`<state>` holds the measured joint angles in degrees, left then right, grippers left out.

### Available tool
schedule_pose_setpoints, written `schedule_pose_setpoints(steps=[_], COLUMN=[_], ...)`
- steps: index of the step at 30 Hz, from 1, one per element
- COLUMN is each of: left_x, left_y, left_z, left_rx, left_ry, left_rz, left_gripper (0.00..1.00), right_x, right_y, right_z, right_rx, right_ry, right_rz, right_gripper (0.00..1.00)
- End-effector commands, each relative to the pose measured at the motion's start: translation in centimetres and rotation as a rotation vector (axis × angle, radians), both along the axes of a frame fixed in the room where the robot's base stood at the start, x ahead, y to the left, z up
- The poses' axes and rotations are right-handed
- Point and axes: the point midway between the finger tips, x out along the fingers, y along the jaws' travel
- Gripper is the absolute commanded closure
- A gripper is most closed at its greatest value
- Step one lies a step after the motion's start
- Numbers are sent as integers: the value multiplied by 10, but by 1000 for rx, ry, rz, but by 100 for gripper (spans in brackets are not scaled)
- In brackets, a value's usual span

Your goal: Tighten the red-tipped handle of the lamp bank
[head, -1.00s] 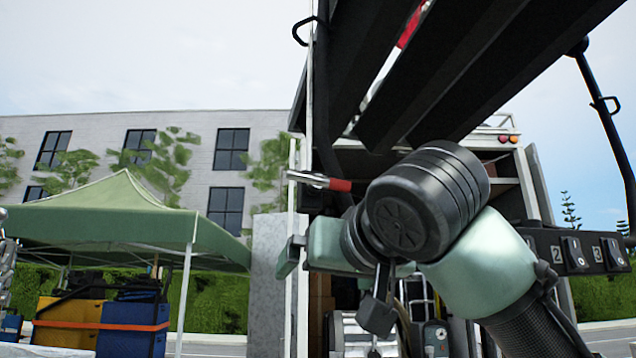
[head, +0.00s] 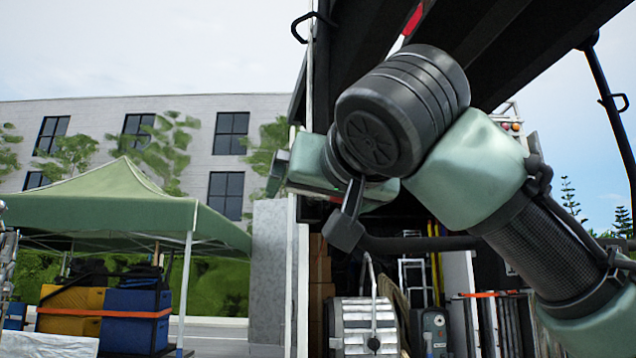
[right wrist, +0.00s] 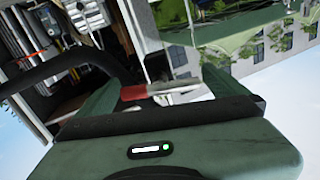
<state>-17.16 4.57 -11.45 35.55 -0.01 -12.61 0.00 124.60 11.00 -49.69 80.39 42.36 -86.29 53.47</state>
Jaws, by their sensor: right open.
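The red-tipped handle (right wrist: 135,92) shows in the right wrist view as a metal rod with a red end. It lies across the space between the two green fingers of my right gripper (right wrist: 158,86), its red end towards the left finger. The gripper is open; I cannot tell whether a finger touches the handle. In the head view my right gripper (head: 283,170) is raised at the centre, and my dark wrist is in front of where the handle was seen. My left gripper is not in view.
A black post (head: 612,110) hangs at the right. Behind stand an open truck with a ribbed silver case (head: 365,325) and a grey upright panel (head: 268,265). A green canopy (head: 120,205) with yellow and blue bins (head: 130,318) stands at the left.

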Motion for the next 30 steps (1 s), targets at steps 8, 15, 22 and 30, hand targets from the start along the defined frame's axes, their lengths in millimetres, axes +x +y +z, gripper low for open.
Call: schedule_pose_setpoints(steps=[8, 15, 22, 30], left_x=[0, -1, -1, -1], left_y=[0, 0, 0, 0], left_z=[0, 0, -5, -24], left_rx=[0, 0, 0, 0], left_ry=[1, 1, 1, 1], left_rz=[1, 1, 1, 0], left_gripper=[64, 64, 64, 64], right_x=[1, 1, 1, 2], right_y=[0, 0, 0, 2], right_z=[-1, -1, -2, -6], right_rx=[0, 1, 28, 166], right_ry=[0, 0, 8, 44], right_rz=[0, 0, 0, 1], right_gripper=[6, 59, 59, 59])
